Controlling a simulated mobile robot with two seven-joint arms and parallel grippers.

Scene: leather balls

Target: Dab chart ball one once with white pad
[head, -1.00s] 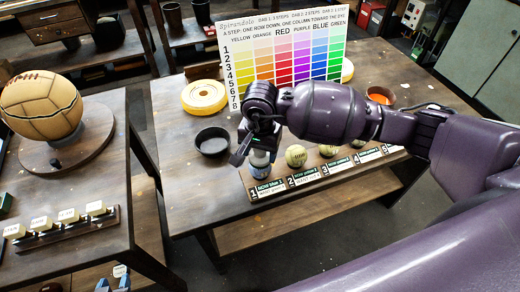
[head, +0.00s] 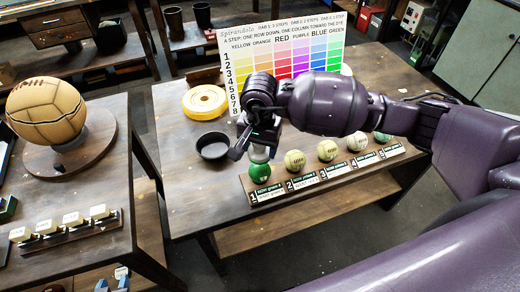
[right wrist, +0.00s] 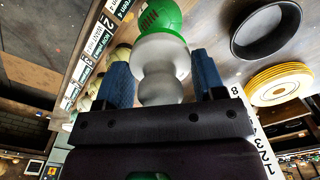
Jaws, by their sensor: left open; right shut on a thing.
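Chart ball one (head: 260,173) is green and sits at the left end of the labelled rack (head: 330,177); it also shows in the right wrist view (right wrist: 158,16). My right gripper (head: 259,147) is above ball one, its blue fingers shut on the grey-white pad (right wrist: 160,55). The pad's broad face points at the ball and hides part of it in the wrist view. I cannot tell whether pad and ball touch. Blue fingertips of my left gripper (head: 112,283) show apart and empty at the bottom left. The colour chart (head: 285,75) stands behind the rack.
Pale balls stand in the other rack places, such as ball two (head: 295,160). A black bowl (head: 213,146) and a yellow round (head: 204,102) lie left of my right gripper. A side table (head: 95,195) carries a large laced ball (head: 47,109) and a row of small blocks.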

